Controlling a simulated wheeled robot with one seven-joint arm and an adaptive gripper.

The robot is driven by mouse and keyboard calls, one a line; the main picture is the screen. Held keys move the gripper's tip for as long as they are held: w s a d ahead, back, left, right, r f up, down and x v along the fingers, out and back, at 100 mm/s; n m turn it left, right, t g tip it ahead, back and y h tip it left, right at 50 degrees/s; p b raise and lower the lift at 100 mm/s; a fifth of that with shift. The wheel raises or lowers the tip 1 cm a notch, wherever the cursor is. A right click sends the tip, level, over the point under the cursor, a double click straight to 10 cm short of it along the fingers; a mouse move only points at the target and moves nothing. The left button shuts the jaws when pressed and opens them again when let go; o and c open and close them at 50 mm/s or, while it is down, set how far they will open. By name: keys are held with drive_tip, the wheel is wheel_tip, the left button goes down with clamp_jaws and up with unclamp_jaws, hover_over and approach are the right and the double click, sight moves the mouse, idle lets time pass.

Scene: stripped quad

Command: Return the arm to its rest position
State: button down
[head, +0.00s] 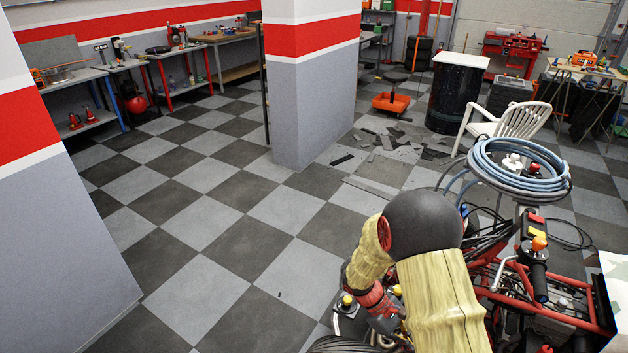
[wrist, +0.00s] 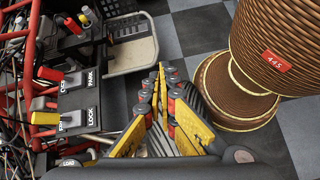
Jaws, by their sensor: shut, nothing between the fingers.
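My arm (head: 437,290) is bent in the lower right of the head view, with a pale yellow covering and a large dark round joint. It stands close to the red-framed quad and hides part of it. My gripper (wrist: 162,78) shows in the wrist view with yellow and dark fingers. The fingertips meet, and nothing is between them. The wrist view looks down past the fingers at a tiled floor. I cannot make out the fingertips in the head view.
The quad's red frame (head: 545,302) is right of my arm. A coiled blue hose (head: 520,178) lies beyond my arm. Chequered floor (head: 220,235) is clear at left.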

drive_tip(key=s+a+r+m+t+y, duration=0.2)
drive_tip(key=s+a+r+m+t, duration=0.1)
drive_tip(key=r, duration=0.8)
drive_tip(key=s+a+r+m+t+y, duration=0.3)
drive_tip(key=s+r, duration=0.3)
drive_tip(key=r, duration=0.5)
drive_tip(key=s+a+r+m+t+y, duration=0.2)
drive_tip(key=s+r+m+t, duration=0.1)
drive_tip(key=r, duration=0.9)
drive_tip(key=shift+s+a+m+t+y, duration=0.3)
drive_tip(key=shift+s+a+t+y, duration=0.1)
drive_tip(key=shift+s+t, duration=0.45)
drive_tip(key=shift+w, duration=0.1)
